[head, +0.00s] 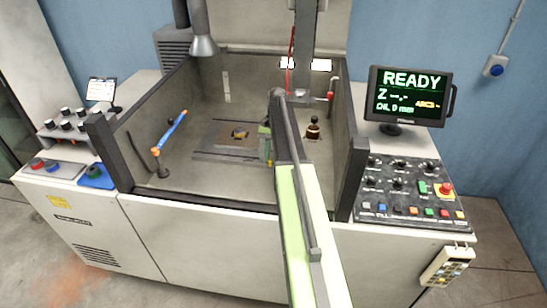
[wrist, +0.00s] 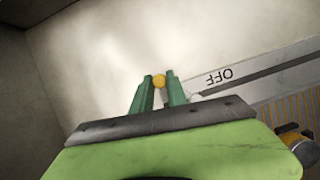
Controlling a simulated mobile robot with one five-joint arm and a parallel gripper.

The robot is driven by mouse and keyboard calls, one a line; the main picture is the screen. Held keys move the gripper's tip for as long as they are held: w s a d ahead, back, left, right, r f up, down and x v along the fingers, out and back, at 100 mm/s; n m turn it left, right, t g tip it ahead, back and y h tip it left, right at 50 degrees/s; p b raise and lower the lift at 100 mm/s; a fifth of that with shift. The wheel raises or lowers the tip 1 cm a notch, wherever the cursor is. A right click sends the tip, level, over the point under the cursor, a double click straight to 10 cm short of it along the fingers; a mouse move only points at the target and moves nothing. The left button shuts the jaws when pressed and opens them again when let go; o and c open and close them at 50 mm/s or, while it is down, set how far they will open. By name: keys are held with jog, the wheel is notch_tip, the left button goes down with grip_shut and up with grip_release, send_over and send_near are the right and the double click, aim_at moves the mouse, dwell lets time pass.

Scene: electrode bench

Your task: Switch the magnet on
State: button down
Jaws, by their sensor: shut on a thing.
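In the wrist view my gripper (wrist: 159,90) has its two green fingers closed on a small round yellow knob (wrist: 159,80), which shows between the fingertips. An OFF mark (wrist: 219,76), upside down in this view, is on the grey side face of the magnet plate (wrist: 258,87), right of the fingers. No ON mark is visible. In the head view the magnet plate (head: 207,154) lies on the tank floor, and my gripper (head: 269,158) is at its right end. My arm hides part of that end, and the knob's handle is mostly hidden.
Tank walls (head: 352,165) enclose the work area. A blue and orange hose (head: 170,131) stands at the left, and a dark-red round object (head: 313,130) is right of my arm. The machine head (head: 304,45) hangs above. A control panel (head: 408,190) and READY screen (head: 411,95) are outside.

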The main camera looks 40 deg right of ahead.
jog(key=shift+s, duration=0.15)
jog(key=c, duration=1.3)
grip_release()
jog(key=shift+a, duration=0.2)
jog(key=shift+r, duration=0.1)
jog(key=p+v, duration=1.6)
jog(key=v, duration=0.1)
jog(key=shift+d, duration=0.15)
